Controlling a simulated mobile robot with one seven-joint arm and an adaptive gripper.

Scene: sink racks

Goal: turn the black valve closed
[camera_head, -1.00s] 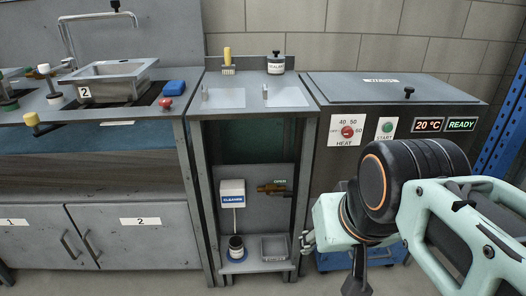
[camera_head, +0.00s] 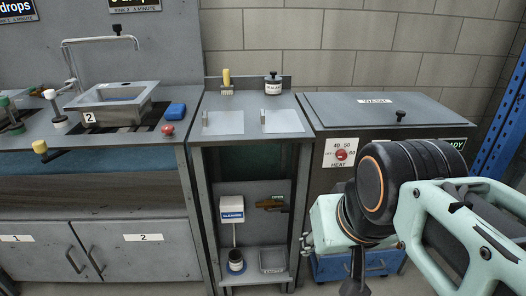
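A small black knob (camera_head: 117,30) shows above the tap (camera_head: 100,41) at the left sink, against the back panel. I cannot tell whether it is the black valve. A brown, brass-looking valve (camera_head: 268,204) sits under the middle counter, its label partly readable. My gripper (camera_head: 306,244) is at the lower right, in front of the wash unit and right of the middle cabinet, well apart from the tap and the brown valve. My own wrist hides much of it, so its opening is unclear. I see nothing held in it.
The sink basin (camera_head: 116,98) stands left, near a blue block (camera_head: 176,110) and red knob (camera_head: 168,130). The wash unit's lid (camera_head: 375,108) carries another black knob (camera_head: 400,115). A cleaner box (camera_head: 231,209) and dark jar (camera_head: 236,262) are in the middle cabinet. The counter front is clear.

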